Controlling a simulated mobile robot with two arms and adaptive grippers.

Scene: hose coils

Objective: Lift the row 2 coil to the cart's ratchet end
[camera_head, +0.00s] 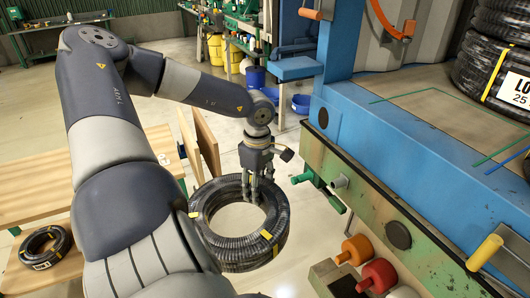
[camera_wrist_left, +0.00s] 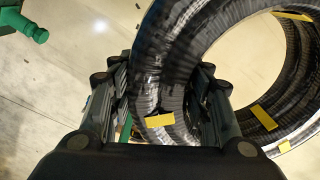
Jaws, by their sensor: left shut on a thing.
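A large black hose coil (camera_head: 240,252) with yellow tape bands hangs in the middle of the head view, with floor visible around it and through its opening. My left gripper (camera_head: 262,190) is shut on the upper edge of this coil. In the left wrist view the coil (camera_wrist_left: 165,80) passes between the two fingers of my left gripper (camera_wrist_left: 163,105), with a yellow band near the grip. I cannot read a row mark on it. My right gripper is not in view. No cart or ratchet end can be told for certain.
A blue and green machine (camera_head: 400,150) with levers and knobs stands close to the coil's right. Large coils (camera_head: 495,60) with a label lie at the upper right. A wooden table (camera_head: 35,195) stands left, with a smaller coil (camera_head: 45,246) below it. Buckets (camera_head: 255,76) stand behind.

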